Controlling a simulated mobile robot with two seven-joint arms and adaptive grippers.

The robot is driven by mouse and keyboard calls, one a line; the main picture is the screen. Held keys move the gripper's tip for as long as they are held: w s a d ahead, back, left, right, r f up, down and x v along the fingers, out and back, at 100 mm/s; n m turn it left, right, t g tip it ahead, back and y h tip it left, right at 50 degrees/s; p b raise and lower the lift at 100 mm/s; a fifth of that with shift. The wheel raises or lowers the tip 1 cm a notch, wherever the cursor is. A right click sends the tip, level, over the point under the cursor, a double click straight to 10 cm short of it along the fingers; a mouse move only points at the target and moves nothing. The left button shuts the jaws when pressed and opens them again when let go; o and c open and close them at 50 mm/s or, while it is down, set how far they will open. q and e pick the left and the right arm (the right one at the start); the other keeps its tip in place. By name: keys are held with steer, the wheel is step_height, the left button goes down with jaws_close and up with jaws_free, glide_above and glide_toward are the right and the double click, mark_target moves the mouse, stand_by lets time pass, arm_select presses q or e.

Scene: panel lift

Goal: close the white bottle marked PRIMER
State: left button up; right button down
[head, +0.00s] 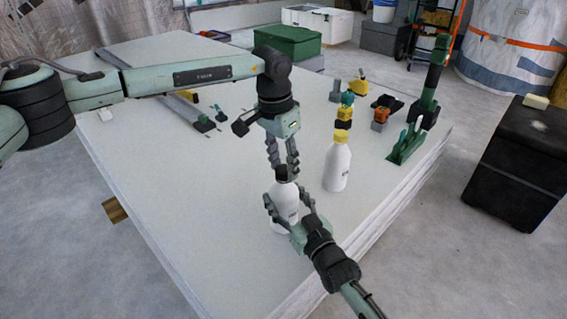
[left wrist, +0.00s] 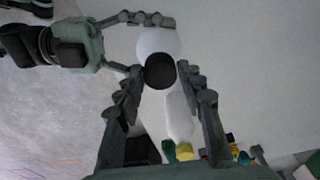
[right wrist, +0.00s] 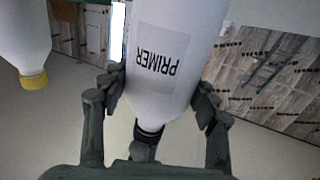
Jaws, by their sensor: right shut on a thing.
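The white bottle marked PRIMER (right wrist: 165,62) has its label facing the right wrist camera. It is upright in the head view (head: 286,212), with a black cap (left wrist: 160,72) on its neck. My right gripper (head: 290,207) is shut around the bottle's body, with a finger on each side in the right wrist view (right wrist: 160,100). My left gripper (head: 283,172) points down from above at the cap. In the left wrist view its open fingers (left wrist: 160,78) stand on either side of the cap, with slight gaps. I cannot tell whether the cap is fully seated.
A second white bottle (head: 337,168) with a yellow cap stands just right, on the pale panel stack (head: 180,130). A green bin (head: 288,42) is at the back. The panel's left side is mostly clear.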

arm_select(q)
steer(key=shift+o, duration=1)
steer(key=shift+r, duration=0.1)
steer(key=shift+r, duration=2.15)
steer(key=shift+c, duration=0.3)
